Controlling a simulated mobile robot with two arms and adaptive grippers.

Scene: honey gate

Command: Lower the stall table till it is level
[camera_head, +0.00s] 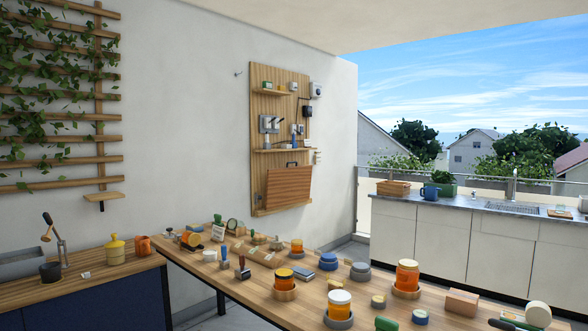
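A wooden table (240,300) fills the foreground, its top running from the left middle toward the lower right. It carries honey jars and small items. A reddish-brown wooden panel (289,188) with a dark handle (292,164) on its top edge stands upright against the slatted wall board (259,115). I cannot tell for certain which of the two is the stall table. Any hinge or support behind the panel is hidden. Neither of my grippers is in view.
Honey jars (407,275) (339,303), stamps and a wooden block (462,303) crowd the foreground table. A sink counter (465,203) stands at the back right. A small shelf (103,196) juts from the trellis.

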